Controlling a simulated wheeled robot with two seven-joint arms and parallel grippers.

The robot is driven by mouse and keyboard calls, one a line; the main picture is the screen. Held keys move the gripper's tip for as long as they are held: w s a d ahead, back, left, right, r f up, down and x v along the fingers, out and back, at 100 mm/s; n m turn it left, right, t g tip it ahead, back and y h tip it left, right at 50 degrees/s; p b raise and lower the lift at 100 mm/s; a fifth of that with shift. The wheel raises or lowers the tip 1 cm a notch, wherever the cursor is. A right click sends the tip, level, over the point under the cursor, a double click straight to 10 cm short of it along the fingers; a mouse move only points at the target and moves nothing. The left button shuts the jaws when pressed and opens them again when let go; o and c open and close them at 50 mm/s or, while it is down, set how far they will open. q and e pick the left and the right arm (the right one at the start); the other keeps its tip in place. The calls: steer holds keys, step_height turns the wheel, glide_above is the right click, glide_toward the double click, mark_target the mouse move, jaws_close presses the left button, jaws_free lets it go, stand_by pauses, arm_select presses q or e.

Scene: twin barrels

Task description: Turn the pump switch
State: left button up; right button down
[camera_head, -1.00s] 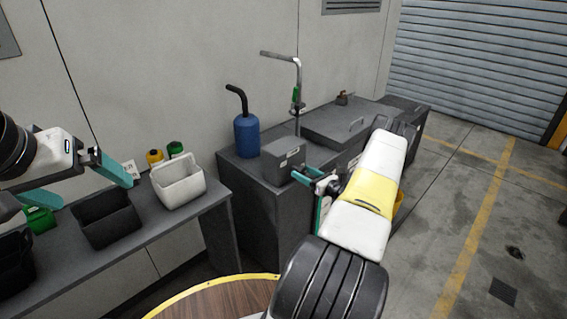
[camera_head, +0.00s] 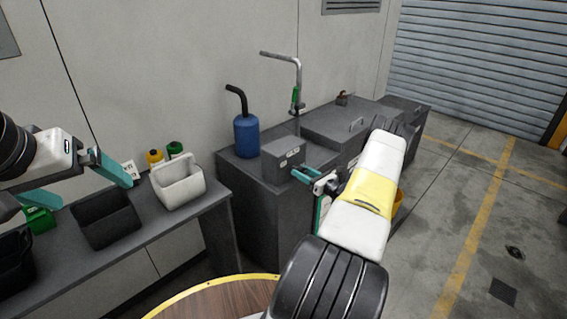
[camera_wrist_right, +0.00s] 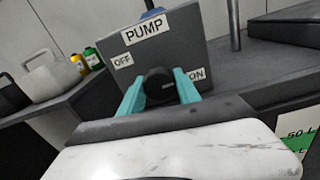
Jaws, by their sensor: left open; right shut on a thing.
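The pump box (camera_head: 283,156) is a dark grey block on the grey cabinet. In the right wrist view the same pump box (camera_wrist_right: 205,42) carries a PUMP label, with OFF on the left and ON on the right. The black round pump switch (camera_wrist_right: 159,84) sits low between those labels. My right gripper (camera_wrist_right: 160,88) has its teal fingers on either side of the switch and is shut on it. In the head view my right gripper (camera_head: 306,174) reaches the box front, where the switch is hidden. My left gripper (camera_head: 115,175) is open and empty above the left bench.
A blue canister (camera_head: 246,136) with a black spout and a bent metal pipe (camera_head: 298,75) stand beside the box. The left bench holds a white bin (camera_head: 178,184), a dark bin (camera_head: 104,217) and green and yellow bottles. Open floor lies to the right.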

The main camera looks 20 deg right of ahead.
steer(key=n, duration=0.4)
steer(key=shift+n, duration=0.3)
steer(key=n, duration=0.8)
steer(key=shift+n, duration=0.4)
steer(key=shift+f+n+h, duration=0.1)
steer(key=shift+n+h, duration=0.2)
steer(key=shift+n, duration=1.6)
steer(key=shift+s, duration=0.1)
steer(key=c, duration=0.9)
jaws_free()
steer(key=shift+o, duration=0.2)
steer(key=v, duration=0.7)
steer(key=shift+s, duration=0.3)
